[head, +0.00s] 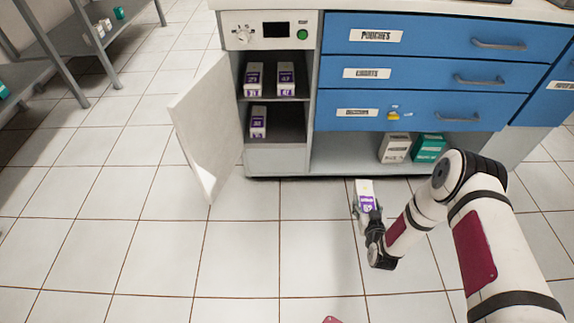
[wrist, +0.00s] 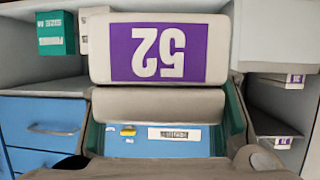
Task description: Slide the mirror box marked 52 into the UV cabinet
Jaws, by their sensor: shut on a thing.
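The mirror box (head: 366,190) is white with a purple label. In the wrist view the box (wrist: 100,48) shows the number 52 upside down on its label. My gripper (head: 369,215) is shut on it and holds it in front of the blue drawers, right of the UV cabinet. The UV cabinet (head: 275,158) has its white door (head: 205,130) swung open to the left. Its upper shelf holds two purple-labelled boxes (head: 254,78). Its lower shelf holds one similar box (head: 258,121) at the left, with bare shelf to the right of it.
Blue drawers (head: 420,75) stand right of the cabinet. A beige box (head: 395,148) and a green box (head: 429,148) sit in the open bay below them. A grey metal rack (head: 60,40) stands at the far left. The tiled floor before the cabinet is clear.

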